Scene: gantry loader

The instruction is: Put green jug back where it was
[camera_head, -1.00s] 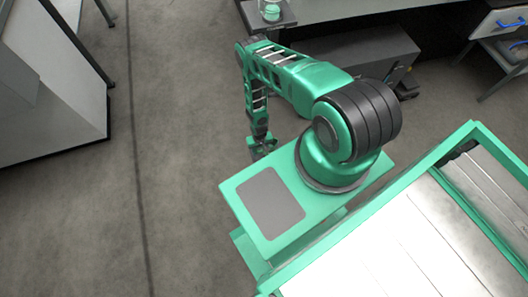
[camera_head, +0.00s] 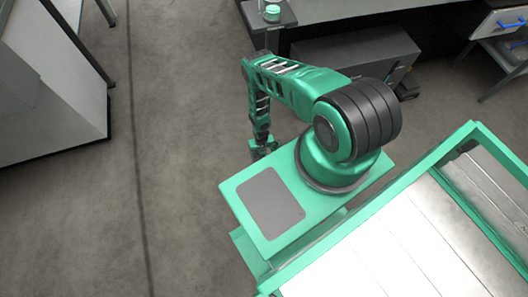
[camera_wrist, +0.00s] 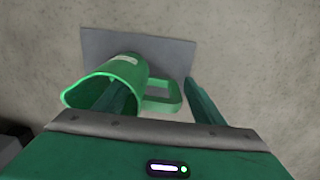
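In the wrist view a green jug (camera_wrist: 128,72) with a pale label has its open mouth toward the lower left. Its handle (camera_wrist: 164,101) points right. It is over a flat grey plate (camera_wrist: 182,50); whether its base touches the plate is hidden. My gripper (camera_wrist: 158,92) is open, with the jug's near wall and handle between its fingers. The left finger shows inside the jug's mouth; the right finger is outside, just right of the handle. In the head view my gripper (camera_head: 263,149) is small at the low end of my arm, and the jug cannot be made out there.
A dark stand (camera_head: 256,14) at the top of the head view bears a small green-and-white item (camera_head: 272,13). A long grey bench (camera_head: 350,12) runs beside it with a dark box (camera_head: 355,55) below. A white cabinet (camera_head: 55,110) stands left. Floor between is clear.

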